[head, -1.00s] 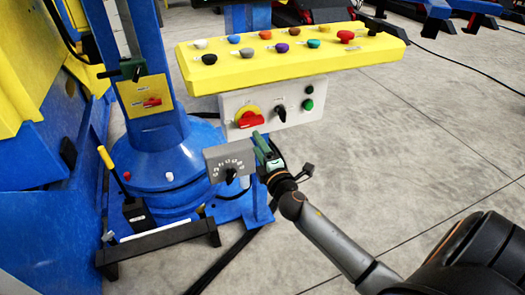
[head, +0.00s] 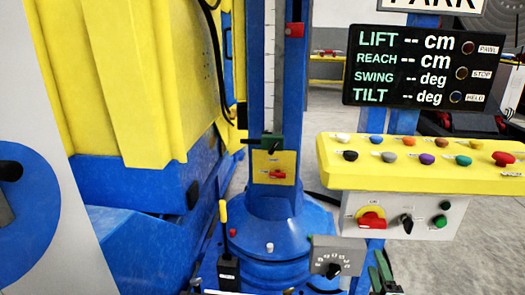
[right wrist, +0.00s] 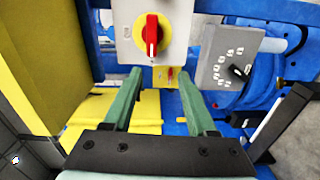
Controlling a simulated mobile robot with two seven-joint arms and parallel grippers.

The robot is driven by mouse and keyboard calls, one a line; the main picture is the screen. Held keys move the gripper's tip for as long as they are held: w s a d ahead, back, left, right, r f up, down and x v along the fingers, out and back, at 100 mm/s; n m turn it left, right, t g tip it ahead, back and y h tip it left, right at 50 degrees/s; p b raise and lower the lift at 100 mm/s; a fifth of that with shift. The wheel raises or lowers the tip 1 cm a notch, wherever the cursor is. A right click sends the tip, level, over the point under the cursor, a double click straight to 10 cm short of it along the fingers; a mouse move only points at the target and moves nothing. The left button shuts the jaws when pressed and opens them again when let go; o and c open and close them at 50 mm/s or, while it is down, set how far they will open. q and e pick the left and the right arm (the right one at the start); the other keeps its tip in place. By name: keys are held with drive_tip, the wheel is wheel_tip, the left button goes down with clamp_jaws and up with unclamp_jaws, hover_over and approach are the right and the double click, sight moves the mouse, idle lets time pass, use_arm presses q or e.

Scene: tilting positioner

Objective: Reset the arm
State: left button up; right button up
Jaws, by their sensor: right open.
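A yellow console (head: 420,178) carries several coloured buttons. The grey box below has a red rotary switch on a yellow disc (head: 371,220), a black selector (head: 406,223) and green buttons. A dial box (head: 337,256) sits lower left of it. The display (head: 430,68) shows dashes for lift, reach, swing and tilt. My right gripper (head: 383,268) is open beside the dial box; its green fingers (right wrist: 160,78) are empty below the red switch (right wrist: 152,32). My left gripper is out of view.
Yellow and blue machine bodies (head: 125,80) fill the left. A white panel with a blue disc (head: 30,215) stands at the left edge. A yellow-tipped lever (head: 223,215) rises by the column base. Bare concrete floor (head: 490,240) shows at right.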

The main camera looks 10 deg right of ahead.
drive_tip(key=s+a+f+m+g+y, duration=0.75)
drive_tip(key=s+a+f+m, duration=0.35)
drive_tip(key=s+a+f, duration=0.8)
use_arm(q)
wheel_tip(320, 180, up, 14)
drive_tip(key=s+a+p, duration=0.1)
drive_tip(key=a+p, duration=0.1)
drive_tip(key=p, duration=1.6)
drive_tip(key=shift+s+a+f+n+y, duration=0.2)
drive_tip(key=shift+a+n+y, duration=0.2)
use_arm(e)
drive_tip(key=s+d+r+m+h, duration=0.1)
drive_tip(key=s+d+r, duration=0.1)
drive_tip(key=r, duration=1.3)
drive_tip(key=shift+s+d+r+m, duration=0.15)
drive_tip(key=shift+s+r+m, duration=0.2)
drive_tip(key=shift+s, duration=0.35)
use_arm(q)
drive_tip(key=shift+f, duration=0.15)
use_arm(e)
drive_tip(key=shift+f, duration=0.15)
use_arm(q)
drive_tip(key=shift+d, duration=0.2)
use_arm(e)
drive_tip(key=shift+d, duration=0.1)
drive_tip(key=shift+c, duration=0.2)
